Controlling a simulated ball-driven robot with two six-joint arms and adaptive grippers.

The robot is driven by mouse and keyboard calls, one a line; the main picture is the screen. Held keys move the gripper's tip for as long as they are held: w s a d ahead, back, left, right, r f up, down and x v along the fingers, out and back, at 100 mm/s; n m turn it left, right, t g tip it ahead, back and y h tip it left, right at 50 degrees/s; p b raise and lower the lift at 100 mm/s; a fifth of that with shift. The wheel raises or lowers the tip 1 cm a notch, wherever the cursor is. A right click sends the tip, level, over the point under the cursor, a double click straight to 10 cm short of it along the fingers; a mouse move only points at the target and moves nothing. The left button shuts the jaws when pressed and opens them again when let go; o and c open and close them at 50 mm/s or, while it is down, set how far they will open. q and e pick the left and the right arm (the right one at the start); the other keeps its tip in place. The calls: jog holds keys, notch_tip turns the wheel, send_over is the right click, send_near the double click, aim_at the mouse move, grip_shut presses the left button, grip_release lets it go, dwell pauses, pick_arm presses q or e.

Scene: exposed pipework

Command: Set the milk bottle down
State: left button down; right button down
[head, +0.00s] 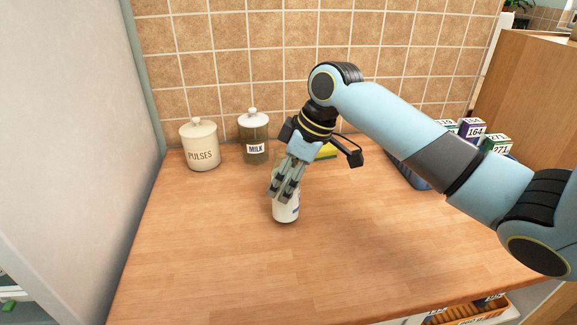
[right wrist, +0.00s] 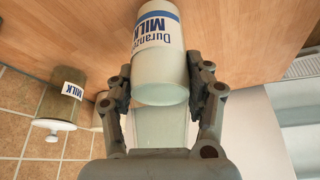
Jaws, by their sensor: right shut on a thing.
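The milk bottle (head: 287,212) is white with a blue-banded label reading MILK; it shows close up in the right wrist view (right wrist: 158,45). My right gripper (head: 284,190) comes down from above and is shut on the bottle, with a finger on each side of it in the right wrist view (right wrist: 160,82). The bottle looks upright, over the middle of the wooden counter (head: 220,255). Its base is at or very close to the counter top; I cannot tell whether it touches. The fingers hide part of its upper body. My left gripper is not in view.
A cream PULSES jar (head: 201,148) and a glass jar labelled MILK (head: 254,138) stand at the back left. A yellow item (head: 328,151) lies behind my gripper. Numbered boxes (head: 473,130) stand at the back right. The counter's front and left are clear.

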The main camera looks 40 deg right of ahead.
jog(key=shift+f, duration=0.7)
jog(key=shift+f, duration=0.1)
jog(key=c, duration=0.5)
grip_release()
